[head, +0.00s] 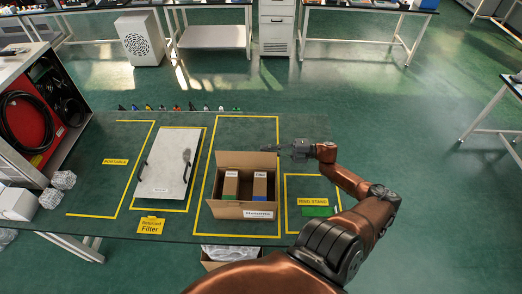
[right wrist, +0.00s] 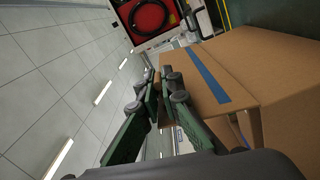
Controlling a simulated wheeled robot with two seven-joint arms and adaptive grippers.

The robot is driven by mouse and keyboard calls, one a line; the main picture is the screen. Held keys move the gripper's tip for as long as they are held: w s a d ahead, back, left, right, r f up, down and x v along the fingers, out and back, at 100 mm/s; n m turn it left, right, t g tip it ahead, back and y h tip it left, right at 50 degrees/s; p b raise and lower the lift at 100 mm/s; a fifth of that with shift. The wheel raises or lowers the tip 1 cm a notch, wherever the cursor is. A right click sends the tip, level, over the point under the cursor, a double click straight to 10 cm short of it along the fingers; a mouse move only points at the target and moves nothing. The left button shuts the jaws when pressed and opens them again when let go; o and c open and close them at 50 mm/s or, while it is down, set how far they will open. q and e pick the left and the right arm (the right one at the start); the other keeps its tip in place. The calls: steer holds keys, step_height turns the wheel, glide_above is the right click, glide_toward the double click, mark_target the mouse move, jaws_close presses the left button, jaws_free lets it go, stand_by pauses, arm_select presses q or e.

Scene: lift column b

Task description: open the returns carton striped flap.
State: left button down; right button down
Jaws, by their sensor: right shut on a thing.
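The brown returns carton (head: 228,209) stands on the green table, with a white label on its front. Its striped flap (head: 247,159) stands raised along the back; the blue stripe shows on the flap in the right wrist view (right wrist: 208,76). My right gripper (head: 272,148) is at the flap's upper right edge, shut on it. In the right wrist view the fingers (right wrist: 158,98) are close together at the cardboard edge; the exact contact is partly hidden. Two small brown boxes stand inside the carton. My left gripper is not in view.
A grey panel (head: 168,165) with black handles lies left of the carton. A yellow-outlined area with a ring stand label (head: 313,202) is to the right. Small coloured items line the back table edge.

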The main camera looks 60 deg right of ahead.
steer(key=c, duration=2.1)
jaws_free()
steer(key=v, duration=1.2)
steer(key=shift+f, duration=0.1)
